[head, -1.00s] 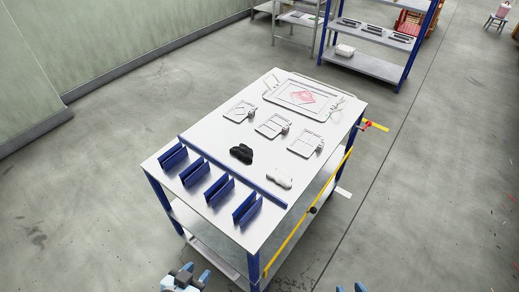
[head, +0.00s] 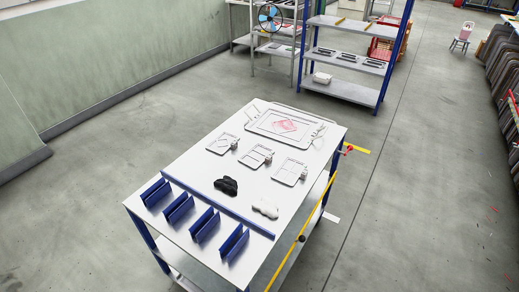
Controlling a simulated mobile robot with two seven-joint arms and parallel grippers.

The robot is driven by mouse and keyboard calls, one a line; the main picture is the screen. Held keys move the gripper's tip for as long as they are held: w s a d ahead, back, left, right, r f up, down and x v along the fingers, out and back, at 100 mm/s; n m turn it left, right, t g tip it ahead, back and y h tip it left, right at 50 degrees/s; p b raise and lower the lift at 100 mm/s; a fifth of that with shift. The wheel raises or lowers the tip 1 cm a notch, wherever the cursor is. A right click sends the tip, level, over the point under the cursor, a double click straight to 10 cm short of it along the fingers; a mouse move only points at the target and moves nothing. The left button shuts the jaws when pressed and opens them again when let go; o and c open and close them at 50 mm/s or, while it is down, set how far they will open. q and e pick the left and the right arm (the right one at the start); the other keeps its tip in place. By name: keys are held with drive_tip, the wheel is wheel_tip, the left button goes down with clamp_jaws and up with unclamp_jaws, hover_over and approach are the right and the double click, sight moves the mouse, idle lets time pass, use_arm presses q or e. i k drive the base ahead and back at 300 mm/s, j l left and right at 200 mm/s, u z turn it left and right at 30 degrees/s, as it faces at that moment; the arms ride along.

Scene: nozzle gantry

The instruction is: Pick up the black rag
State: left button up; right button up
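The black rag (head: 226,186) lies crumpled on the white top of the table (head: 180,157), just behind a long blue rail (head: 215,205). A white rag (head: 265,209) lies to its right on the same top. Neither of my grippers shows in the head view now. Nothing touches or covers the black rag.
Several blue holders (head: 204,225) stand along the table's front edge. Small trays (head: 222,143) and a larger tray (head: 285,126) lie farther back. A yellow bar (head: 318,207) runs along the right side. A shelf rack (head: 345,61) stands behind.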

sight(228, 185)
drive_tip(key=u, duration=0.3)
drive_tip(key=i+l+u, duration=0.15)
drive_tip(key=l+u, duration=0.25)
drive_tip(key=i+l+u, duration=0.1)
drive_tip(key=l+u, duration=0.65)
drive_tip(key=l, duration=0.8)
drive_tip(key=l+u, duration=0.1)
drive_tip(key=l, duration=1)
